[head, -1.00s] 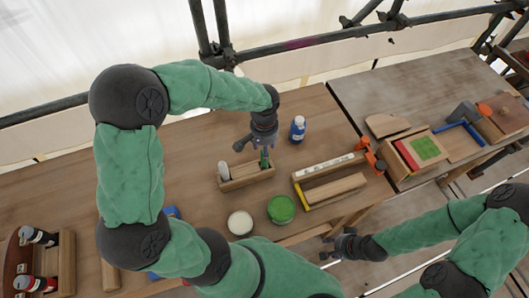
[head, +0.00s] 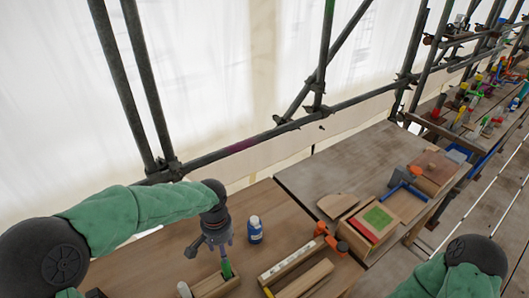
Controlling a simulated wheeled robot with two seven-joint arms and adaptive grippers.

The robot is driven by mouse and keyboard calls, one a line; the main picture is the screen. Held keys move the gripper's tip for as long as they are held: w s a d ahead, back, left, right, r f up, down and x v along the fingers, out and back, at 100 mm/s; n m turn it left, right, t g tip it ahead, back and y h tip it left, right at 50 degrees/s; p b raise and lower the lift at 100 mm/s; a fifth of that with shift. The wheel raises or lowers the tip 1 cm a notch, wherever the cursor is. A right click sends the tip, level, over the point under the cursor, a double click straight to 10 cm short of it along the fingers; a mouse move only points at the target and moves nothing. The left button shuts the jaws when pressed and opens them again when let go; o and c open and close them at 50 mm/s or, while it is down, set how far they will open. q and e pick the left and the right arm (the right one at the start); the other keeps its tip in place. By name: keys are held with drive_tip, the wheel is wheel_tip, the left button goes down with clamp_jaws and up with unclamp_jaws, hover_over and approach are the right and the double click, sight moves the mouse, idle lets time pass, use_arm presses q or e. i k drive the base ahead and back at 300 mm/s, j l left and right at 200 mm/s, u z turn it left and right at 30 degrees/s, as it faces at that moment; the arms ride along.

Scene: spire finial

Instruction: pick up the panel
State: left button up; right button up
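The likeliest panel is a flat square piece with a green centre and a red edge (head: 376,219). It sits in or on a light wooden box on the grey wooden table at the right of the head view; I cannot tell if it is loose. My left gripper (head: 208,251) points down over a small wooden caddy (head: 216,290), well to the left of the panel. Its fingers look spread, close to a green-handled item (head: 226,269) standing in the caddy. My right arm shows at the lower right, but its gripper is out of frame.
A blue bottle (head: 255,231) stands just right of my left gripper. A wooden tray (head: 292,262) and orange clamps (head: 330,238) lie between it and the panel. A curved wooden piece (head: 338,205) and a blue tool (head: 406,191) flank the panel. Scaffold poles (head: 280,128) run behind.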

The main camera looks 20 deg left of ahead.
sight(375, 220)
drive_tip(key=k, duration=1)
